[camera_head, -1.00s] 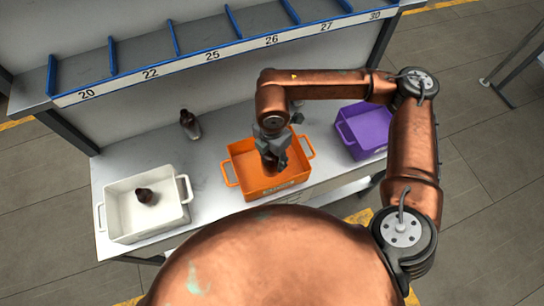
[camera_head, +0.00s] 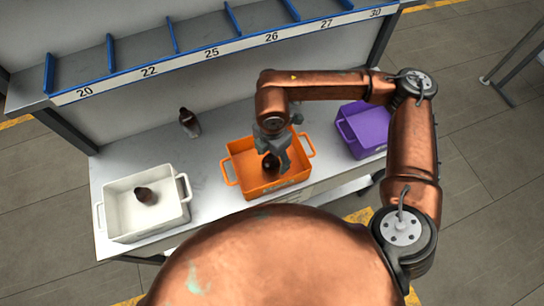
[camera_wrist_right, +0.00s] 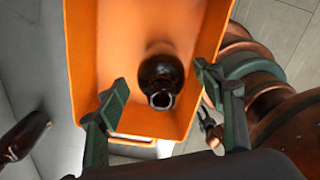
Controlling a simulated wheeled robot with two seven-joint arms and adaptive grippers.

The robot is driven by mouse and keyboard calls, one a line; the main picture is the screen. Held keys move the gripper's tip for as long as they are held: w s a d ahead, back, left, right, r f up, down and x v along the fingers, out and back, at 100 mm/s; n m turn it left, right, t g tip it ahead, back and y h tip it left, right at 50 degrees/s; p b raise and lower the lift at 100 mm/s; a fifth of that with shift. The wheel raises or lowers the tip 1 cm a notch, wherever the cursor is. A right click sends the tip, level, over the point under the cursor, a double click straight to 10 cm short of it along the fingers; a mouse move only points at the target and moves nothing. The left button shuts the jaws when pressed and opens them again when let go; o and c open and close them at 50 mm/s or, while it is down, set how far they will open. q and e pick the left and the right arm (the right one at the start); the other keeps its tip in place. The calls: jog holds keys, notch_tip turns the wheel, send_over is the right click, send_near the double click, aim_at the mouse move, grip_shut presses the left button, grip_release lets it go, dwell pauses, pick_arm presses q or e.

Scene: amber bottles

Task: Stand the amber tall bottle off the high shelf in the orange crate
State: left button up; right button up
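A dark amber bottle (camera_head: 270,164) stands in the orange crate (camera_head: 232,172), and looks upright. In the right wrist view the bottle (camera_wrist_right: 160,72) shows its open mouth toward the camera, inside the crate (camera_wrist_right: 95,45). My right gripper (camera_head: 273,154) is over the crate, with its fingers spread on either side of the bottle. In the right wrist view the gripper (camera_wrist_right: 162,86) is open, with a gap between each fingertip and the bottle. My left gripper is out of view.
A white crate (camera_head: 118,187) at left holds a dark bottle (camera_head: 146,195). A purple crate (camera_head: 350,133) stands at right. A numbered shelf (camera_head: 190,64) with blue dividers runs above; its visible part looks empty.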

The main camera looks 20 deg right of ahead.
jog(key=shift+r, duration=0.2)
notch_tip(320, 180, up, 13)
jog(key=p, duration=0.1)
jog(key=shift+p, duration=0.4)
